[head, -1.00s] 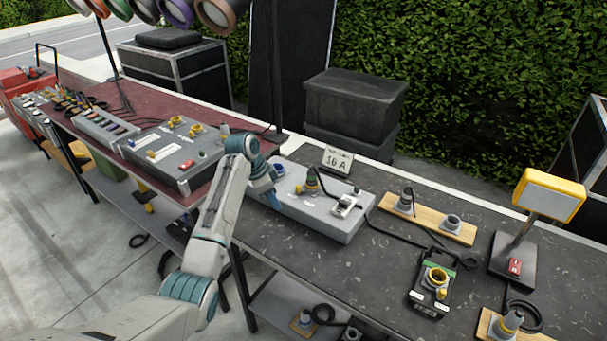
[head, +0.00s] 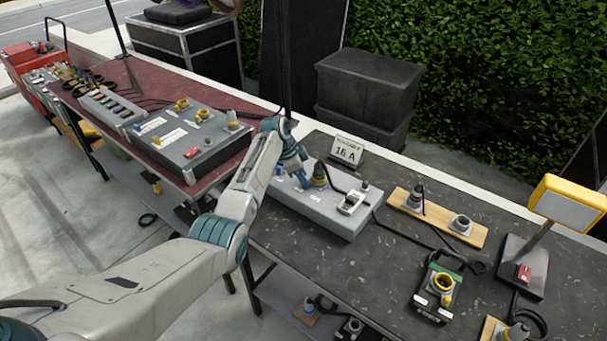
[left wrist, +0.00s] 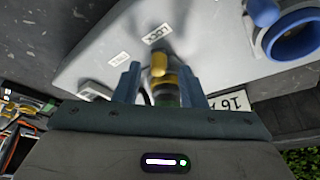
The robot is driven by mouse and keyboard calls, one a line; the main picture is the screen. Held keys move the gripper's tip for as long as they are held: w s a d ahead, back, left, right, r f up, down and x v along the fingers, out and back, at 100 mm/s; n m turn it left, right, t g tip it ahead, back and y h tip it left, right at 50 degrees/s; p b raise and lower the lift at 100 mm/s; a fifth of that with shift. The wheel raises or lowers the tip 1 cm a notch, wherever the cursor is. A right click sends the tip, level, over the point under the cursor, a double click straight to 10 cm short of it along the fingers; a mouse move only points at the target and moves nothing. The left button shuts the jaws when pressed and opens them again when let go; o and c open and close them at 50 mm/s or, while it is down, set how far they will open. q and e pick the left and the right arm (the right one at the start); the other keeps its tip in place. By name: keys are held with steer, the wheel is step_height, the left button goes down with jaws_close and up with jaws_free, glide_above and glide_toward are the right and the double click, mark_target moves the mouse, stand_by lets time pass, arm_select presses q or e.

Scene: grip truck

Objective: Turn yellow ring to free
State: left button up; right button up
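The yellow ring (left wrist: 160,65) sits on a plug standing on a grey box, with a lug pointing toward a label reading LOCK (left wrist: 158,33). A second label (left wrist: 119,58) lies to its left, too blurred to read surely. In the head view the plug (head: 319,175) stands on the grey box (head: 330,215). My left gripper (left wrist: 160,76) is open, one finger on each side of the plug, with gaps visible between fingers and ring. In the head view my left gripper (head: 299,172) is just left of the plug. My right gripper is not in view.
A blue socket (left wrist: 290,30) is on the same box. A sign reading 16 A (head: 346,151) stands behind. A wooden board (head: 435,217) with connectors is farther right.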

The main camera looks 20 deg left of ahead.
arm_select(q)
steer(key=shift+d+f, duration=0.15)
steer(key=shift+f, duration=0.2)
steer(key=c, duration=0.3)
jaws_close()
steer(key=shift+s+d+p, duration=0.1)
steer(key=shift+s+p, duration=0.05)
steer(key=shift+p, duration=0.3)
steer(key=n+p, duration=0.2)
steer(key=s+d+n+t+y+p, duration=0.1)
steer(key=p, duration=0.1)
steer(key=shift+d+r+n, duration=0.15)
steer(key=shift+d+n, duration=0.05)
steer(key=shift+n, duration=0.2)
steer(key=n, duration=0.1)
steer(key=d+n+t+p, duration=0.1)
steer(key=shift+s+d+n+y, duration=0.1)
steer(key=shift+s+n+y, duration=0.05)
steer(key=shift+n+y, duration=0.15)
steer(key=shift+d+n+y, duration=0.3)
steer(key=shift+d+n, duration=0.1)
steer(key=shift+n, duration=0.45)
steer(key=shift+d+n+y, duration=0.3)
steer(key=shift+d+n, duration=0.1)
steer(key=shift+n, duration=0.45)
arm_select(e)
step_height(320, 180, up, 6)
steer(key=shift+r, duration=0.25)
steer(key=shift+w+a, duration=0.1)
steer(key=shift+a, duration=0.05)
